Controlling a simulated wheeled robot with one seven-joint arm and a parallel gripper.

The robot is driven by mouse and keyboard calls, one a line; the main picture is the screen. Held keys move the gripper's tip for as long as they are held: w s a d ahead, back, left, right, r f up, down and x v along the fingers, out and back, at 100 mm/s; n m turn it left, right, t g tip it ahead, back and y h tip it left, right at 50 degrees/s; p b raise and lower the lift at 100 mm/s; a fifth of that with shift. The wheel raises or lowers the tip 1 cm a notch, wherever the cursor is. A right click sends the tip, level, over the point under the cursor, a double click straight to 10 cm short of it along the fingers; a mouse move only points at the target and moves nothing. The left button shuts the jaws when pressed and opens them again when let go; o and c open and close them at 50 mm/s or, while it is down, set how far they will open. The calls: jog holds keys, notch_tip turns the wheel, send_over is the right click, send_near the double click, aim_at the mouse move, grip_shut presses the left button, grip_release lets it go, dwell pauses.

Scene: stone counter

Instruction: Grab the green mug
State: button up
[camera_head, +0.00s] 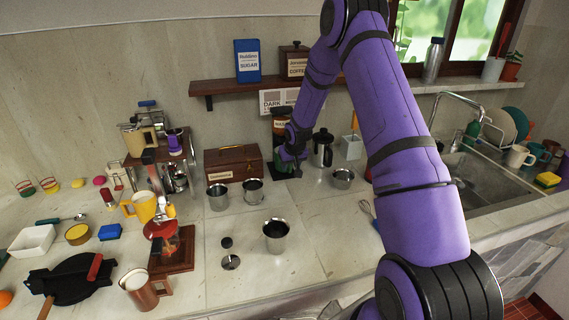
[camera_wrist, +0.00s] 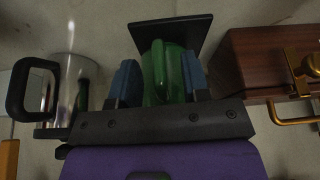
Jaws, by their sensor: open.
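The green mug (camera_wrist: 174,70) is between the two blue fingertips of my gripper (camera_wrist: 161,80) in the wrist view, its handle turned toward the camera. The fingers are open, one on each side of the mug; whether either touches it cannot be told. A black plate (camera_wrist: 172,32) shows just beyond the mug. In the head view my gripper (camera_head: 288,158) reaches down at the back of the counter, and a bit of the green mug (camera_head: 284,167) shows beside it, mostly hidden by the gripper.
A wooden box (camera_head: 232,164) with brass fittings stands close on the left; it is at right in the wrist view (camera_wrist: 262,62). Metal cups (camera_head: 275,236) stand in front. A shelf (camera_head: 262,84) hangs above.

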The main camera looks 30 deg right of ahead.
jog(key=shift+w+f, duration=0.15)
jog(key=shift+f, duration=0.25)
grip_shut()
